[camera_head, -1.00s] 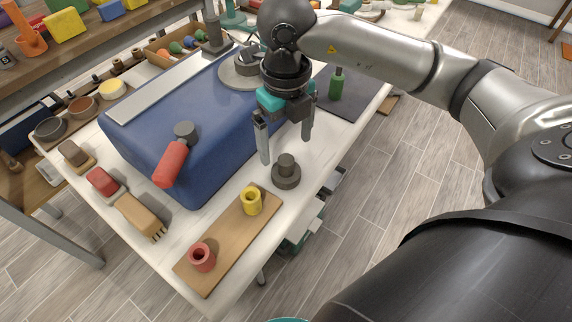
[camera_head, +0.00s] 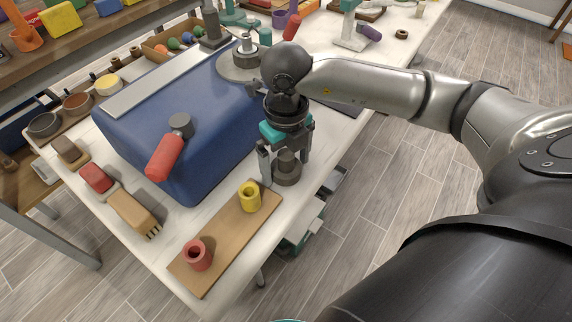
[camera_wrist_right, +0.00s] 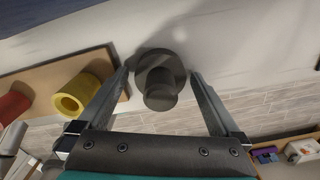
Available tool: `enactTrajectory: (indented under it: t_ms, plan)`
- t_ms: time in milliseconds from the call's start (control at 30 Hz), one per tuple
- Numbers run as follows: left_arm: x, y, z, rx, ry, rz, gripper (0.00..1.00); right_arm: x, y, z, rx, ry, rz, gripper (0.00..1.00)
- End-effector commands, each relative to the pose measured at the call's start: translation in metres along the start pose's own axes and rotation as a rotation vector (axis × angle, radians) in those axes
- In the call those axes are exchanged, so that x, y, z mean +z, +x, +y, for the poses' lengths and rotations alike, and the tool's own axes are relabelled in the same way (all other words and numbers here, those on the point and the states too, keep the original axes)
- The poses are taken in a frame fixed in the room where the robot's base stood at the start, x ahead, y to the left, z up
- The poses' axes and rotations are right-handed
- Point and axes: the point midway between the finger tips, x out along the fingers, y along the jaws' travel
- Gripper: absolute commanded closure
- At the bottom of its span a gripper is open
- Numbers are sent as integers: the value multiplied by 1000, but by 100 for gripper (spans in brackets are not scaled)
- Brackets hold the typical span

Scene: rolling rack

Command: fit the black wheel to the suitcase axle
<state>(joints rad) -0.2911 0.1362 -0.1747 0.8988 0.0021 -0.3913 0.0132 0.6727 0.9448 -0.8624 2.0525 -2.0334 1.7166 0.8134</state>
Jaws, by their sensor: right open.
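A dark grey round piece (camera_head: 287,175), with a wide flange and a narrower knob, stands upright near the table's right edge; it seems to be the black wheel. It also shows in the right wrist view (camera_wrist_right: 161,80). My right gripper (camera_head: 286,165) is open above it, with one finger on each side; the wrist view shows gaps beside the knob. The blue suitcase (camera_head: 140,120) lies to its left. A grey round plate with a post (camera_head: 240,62) is at its far end; I cannot tell if this is the axle. My left gripper is not in view.
A wooden board (camera_head: 222,240) with a yellow ring (camera_head: 249,197) and a red ring (camera_head: 196,255) lies nearby. A red-handled mallet (camera_head: 165,157) rests at the suitcase. Brushes (camera_head: 132,212) line the near edge. Tool stands (camera_head: 348,25) are at the back.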

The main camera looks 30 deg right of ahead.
Motion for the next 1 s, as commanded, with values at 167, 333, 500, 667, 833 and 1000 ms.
enactTrajectory:
  t_ms: [167,333,500,667,833,1000]
  plan:
    - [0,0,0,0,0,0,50,0,0,0,0,0,0,6]
    - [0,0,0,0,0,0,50,0,0,0,0,0,0,25]
    - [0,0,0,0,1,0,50,0,-1,0,1,0,0,44]
    - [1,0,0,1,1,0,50,0,-1,0,1,0,0,62]
    - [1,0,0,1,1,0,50,0,-1,0,1,0,0,81]
    - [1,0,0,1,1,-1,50,0,-1,0,1,0,0,100]
